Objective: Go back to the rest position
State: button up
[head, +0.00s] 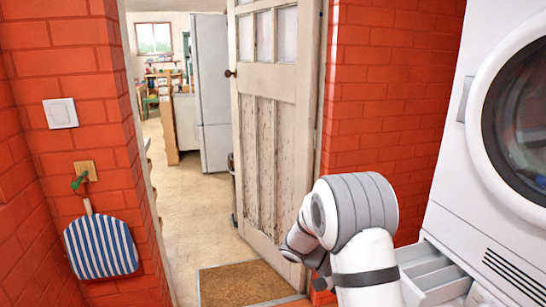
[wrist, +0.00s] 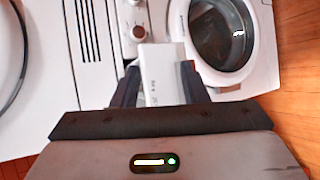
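My gripper (wrist: 160,68) points at the white appliances in the wrist view. Its two dark fingers stand wide apart, on either side of a pulled-out white drawer (wrist: 163,77). I see no grip on the drawer, but whether a fingertip touches it I cannot tell. In the head view my arm reaches in from the bottom right. My gripper's dark end (head: 320,282) is low in front of the door, partly hidden by my wrist. The open drawer (head: 432,277), with compartments inside, is just right of my arm.
A white machine (head: 455,215) with a round dark door stands at the right. The wrist view also shows a round-windowed machine (wrist: 222,35) and a knob (wrist: 139,32). An old wooden door (head: 268,140) stands open, with a brown mat (head: 240,284) before it. Brick walls flank the doorway.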

jog(key=s+a+r+t+y+p, duration=0.3)
jog(key=s+r+y, duration=0.3)
jog(key=s+r, duration=0.3)
jog(key=s+a+r+n+t+y+p, duration=0.1)
jog(key=s+a+r+t+y+p, duration=0.3)
jog(key=s+r, duration=0.5)
jog(key=s+a+y+p, duration=0.1)
jog(key=s+a+y, duration=0.1)
jog(key=shift+s+a+n+y, duration=0.25)
jog(key=shift+s+n+y, duration=0.05)
